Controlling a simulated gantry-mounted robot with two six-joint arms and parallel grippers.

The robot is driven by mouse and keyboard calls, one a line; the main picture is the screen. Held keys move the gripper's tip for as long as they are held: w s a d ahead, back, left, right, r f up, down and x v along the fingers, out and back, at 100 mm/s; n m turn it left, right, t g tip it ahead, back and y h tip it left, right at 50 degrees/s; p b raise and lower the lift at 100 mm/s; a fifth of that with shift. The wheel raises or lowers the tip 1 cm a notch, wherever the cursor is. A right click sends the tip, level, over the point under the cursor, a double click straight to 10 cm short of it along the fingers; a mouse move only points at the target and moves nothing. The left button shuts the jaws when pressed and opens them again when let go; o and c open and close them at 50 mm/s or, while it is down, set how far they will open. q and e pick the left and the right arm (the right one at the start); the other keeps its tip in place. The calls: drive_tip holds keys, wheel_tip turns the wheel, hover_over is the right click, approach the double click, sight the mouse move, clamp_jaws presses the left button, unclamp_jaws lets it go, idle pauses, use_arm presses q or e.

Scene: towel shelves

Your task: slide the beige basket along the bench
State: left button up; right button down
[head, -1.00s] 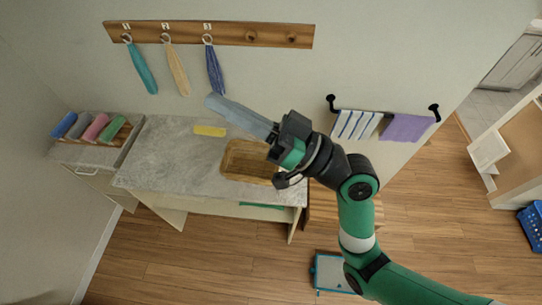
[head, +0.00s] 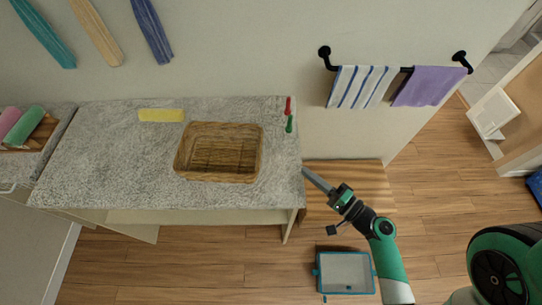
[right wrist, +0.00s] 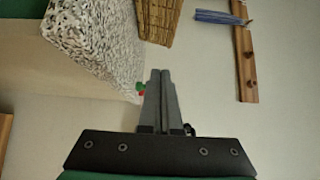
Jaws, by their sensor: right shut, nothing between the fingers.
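The beige basket (head: 219,180), a woven rectangular one, sits on the grey speckled bench (head: 100,180) a little right of its middle. It looks empty. In the right wrist view part of the basket (right wrist: 160,18) shows at the top, on the bench (right wrist: 95,50). My right gripper (head: 306,172) is shut and empty, its fingertips by the bench's right end, apart from the basket. In the right wrist view its fingers (right wrist: 160,75) are pressed together. My left gripper is not in view.
A yellow block (head: 161,115) lies left of the basket at the back. A small red item (head: 288,104) and a green item (head: 289,124) stand at the bench's right end. A towel bar with striped (head: 360,87) and purple (head: 428,87) towels is on the wall. A blue-rimmed tray (head: 345,272) is on the floor.

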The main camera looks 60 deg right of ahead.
drive_tip(key=x, duration=0.5)
drive_tip(key=p+x, duration=0.1)
drive_tip(key=x, duration=0.4)
drive_tip(key=shift+a+r, duration=0.15)
drive_tip(key=shift+a, duration=0.05)
drive_tip(key=shift+w+a+p, duration=0.3)
drive_tip(key=shift+w+a, duration=0.45)
drive_tip(key=shift+w, duration=0.25)
drive_tip(key=shift+w+a, duration=0.25)
drive_tip(key=shift+w, duration=0.2)
